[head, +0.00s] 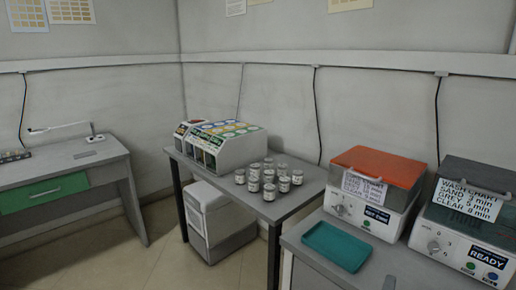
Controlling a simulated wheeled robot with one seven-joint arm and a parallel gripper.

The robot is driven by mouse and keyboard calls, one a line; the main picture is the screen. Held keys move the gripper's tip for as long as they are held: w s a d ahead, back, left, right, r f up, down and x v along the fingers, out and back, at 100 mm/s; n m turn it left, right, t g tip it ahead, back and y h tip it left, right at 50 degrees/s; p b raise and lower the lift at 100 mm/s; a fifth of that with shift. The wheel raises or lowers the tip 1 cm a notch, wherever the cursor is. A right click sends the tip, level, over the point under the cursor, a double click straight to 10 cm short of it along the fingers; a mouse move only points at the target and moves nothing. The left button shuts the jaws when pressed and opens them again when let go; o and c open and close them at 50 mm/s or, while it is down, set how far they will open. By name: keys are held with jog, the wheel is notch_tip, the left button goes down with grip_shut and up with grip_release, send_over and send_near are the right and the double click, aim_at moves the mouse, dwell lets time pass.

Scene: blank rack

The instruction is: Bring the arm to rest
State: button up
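My arm and my gripper do not show in the head view, so I cannot see their pose or whether the gripper holds anything. The task names no other object.
A grey table (302,198) in the corner bears several small jars (269,191) and a colourful-topped dispenser box (237,151). At right, a grey counter (300,245) holds a teal tray (336,245), an orange-lidded machine (381,165) and a dark-lidded machine (475,185). A desk (95,152) stands left. Floor (150,262) is clear between.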

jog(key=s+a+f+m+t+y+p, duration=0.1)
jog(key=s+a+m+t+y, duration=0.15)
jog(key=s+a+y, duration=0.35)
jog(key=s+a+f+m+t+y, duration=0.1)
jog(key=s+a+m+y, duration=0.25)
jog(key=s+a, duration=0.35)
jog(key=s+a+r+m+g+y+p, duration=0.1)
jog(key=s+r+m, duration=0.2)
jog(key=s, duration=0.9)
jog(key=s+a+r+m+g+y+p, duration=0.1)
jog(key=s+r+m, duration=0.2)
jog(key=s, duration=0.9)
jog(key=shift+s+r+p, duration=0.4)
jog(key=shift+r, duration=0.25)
